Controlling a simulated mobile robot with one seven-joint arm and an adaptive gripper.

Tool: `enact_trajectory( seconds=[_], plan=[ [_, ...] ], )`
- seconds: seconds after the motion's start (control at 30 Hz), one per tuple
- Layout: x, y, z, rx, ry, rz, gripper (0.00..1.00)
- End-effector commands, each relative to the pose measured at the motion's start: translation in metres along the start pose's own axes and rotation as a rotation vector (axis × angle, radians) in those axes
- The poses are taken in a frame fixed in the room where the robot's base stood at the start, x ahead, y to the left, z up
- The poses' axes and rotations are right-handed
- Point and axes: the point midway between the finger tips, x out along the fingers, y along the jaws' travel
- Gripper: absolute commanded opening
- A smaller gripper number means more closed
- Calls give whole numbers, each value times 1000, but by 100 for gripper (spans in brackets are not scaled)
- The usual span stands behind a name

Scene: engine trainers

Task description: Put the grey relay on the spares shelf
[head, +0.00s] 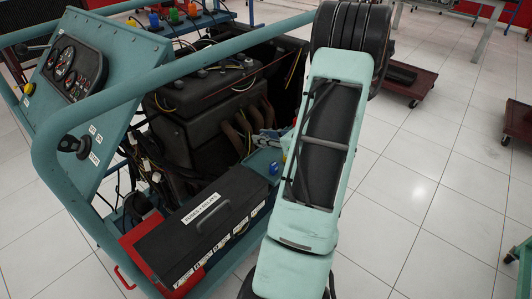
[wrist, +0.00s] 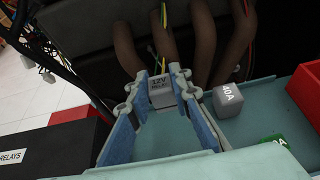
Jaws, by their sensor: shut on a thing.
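The grey relay (wrist: 161,89), a small block marked "12V RELAY", sits between the fingertips of my gripper (wrist: 161,84) in the wrist view. The blue-padded fingers are shut on it, and its label faces the camera. I cannot tell whether its underside touches the teal surface (wrist: 185,137). In the head view my gripper (head: 274,140) is beside the engine's front, and the relay cannot be made out there. No shelf is labelled as spares; a raised teal shelf (head: 198,24) with small coloured items stands behind the panel.
A black relay case (head: 205,224) lies left. The engine (head: 205,105) and teal frame rail (head: 165,80) are obstacles.

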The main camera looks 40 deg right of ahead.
Motion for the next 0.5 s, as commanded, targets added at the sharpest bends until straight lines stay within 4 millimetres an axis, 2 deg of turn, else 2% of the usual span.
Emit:
enact_trajectory(
  seconds=[0.03,0.17,0.33,0.5],
  plan=[
    [4,0,-9,1,-1,0,0],
    [8,0,-19,0,-1,1,0],
    [18,0,-42,1,0,1,0],
    [19,0,-45,-2,-1,0,0]
  ],
)
